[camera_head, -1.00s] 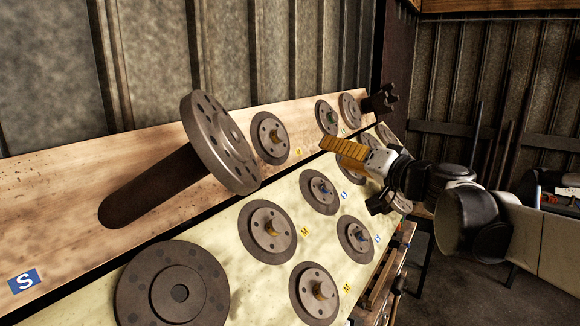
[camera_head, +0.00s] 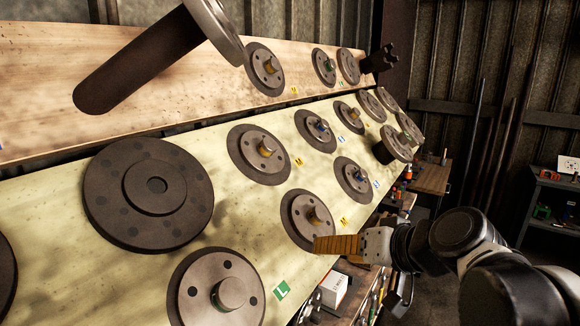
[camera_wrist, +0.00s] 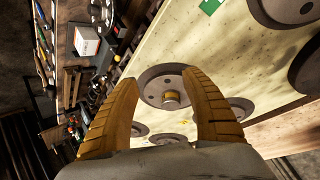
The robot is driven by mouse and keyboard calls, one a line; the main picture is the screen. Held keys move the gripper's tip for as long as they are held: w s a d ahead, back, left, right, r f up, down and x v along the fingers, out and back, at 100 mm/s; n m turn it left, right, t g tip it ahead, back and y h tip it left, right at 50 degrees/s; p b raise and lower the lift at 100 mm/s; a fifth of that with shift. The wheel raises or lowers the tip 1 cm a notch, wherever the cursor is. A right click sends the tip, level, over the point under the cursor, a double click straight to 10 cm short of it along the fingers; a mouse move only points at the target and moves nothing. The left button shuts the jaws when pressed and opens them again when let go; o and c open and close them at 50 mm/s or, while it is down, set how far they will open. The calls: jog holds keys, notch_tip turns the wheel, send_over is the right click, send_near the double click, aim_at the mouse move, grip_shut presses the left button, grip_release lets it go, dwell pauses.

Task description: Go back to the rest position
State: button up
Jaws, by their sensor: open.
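My gripper (camera_head: 338,245) shows at the lower right of the head view, its yellow ribbed fingers reaching left over the lower edge of the pale board (camera_head: 215,215). In the wrist view the two fingers (camera_wrist: 165,105) stand wide apart with nothing held between them. A disc with a brass-coloured hub (camera_wrist: 170,88) shows beyond the gap between the fingers. In the head view this seems to be the flanged disc (camera_head: 306,218) beside the yellow M label. Whether a fingertip touches it, I cannot tell.
Several flanged discs sit on the board, including a large dark one (camera_head: 150,193) and one by a green L label (camera_head: 222,292). A dark shaft (camera_head: 140,62) sticks out of the upper wooden board. A white box (camera_head: 333,290) stands below. Shelves (camera_head: 555,205) are at right.

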jog(key=s+d+f+h+b, duration=0.2)
jog(key=s+d+f+b, duration=0.1)
jog(key=f, duration=0.7)
jog(key=s+d+f+g+h+b, duration=0.1)
jog(key=s+d+f+h+b, duration=0.1)
jog(key=s+f+b, duration=0.4)
jog(key=s+d+f+g+h+b, duration=0.1)
jog(key=s+d+f+b, duration=0.4)
jog(key=f, duration=0.9)
jog(key=shift+m+h+b, duration=0.3)
jog(key=shift+h+b, duration=0.1)
jog(key=shift+h, duration=0.3)
jog(key=shift+f, duration=0.1)
